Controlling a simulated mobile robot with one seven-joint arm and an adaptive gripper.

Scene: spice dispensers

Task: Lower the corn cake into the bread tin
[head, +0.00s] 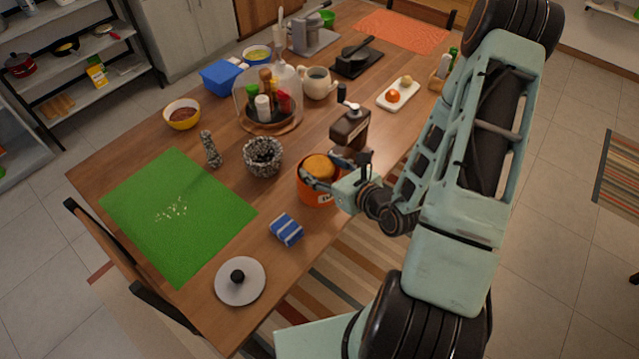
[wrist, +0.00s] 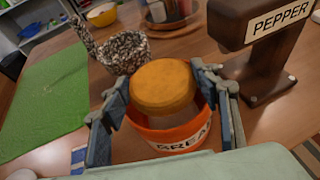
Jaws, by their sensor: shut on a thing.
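The corn cake (wrist: 163,86) is a round, orange-yellow disc. It also shows in the head view (head: 319,166). My gripper (wrist: 160,92) is shut on the corn cake, with one finger on each side of it; my gripper also shows in the head view (head: 328,176). The bread tin (wrist: 180,138) is an orange-red round tin with dark lettering on a white label, partly hidden by the cake and fingers. In the head view the tin (head: 318,196) stands near the table's front edge. The cake is at the tin's mouth; its exact height over the rim is hard to tell.
A brown pepper mill (wrist: 265,45) stands close on the right. A speckled mortar (head: 263,156) stands behind left of the tin. A blue-and-white packet (head: 286,230) and a grey lid (head: 240,281) lie in front left. A green mat (head: 175,215) covers the left side.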

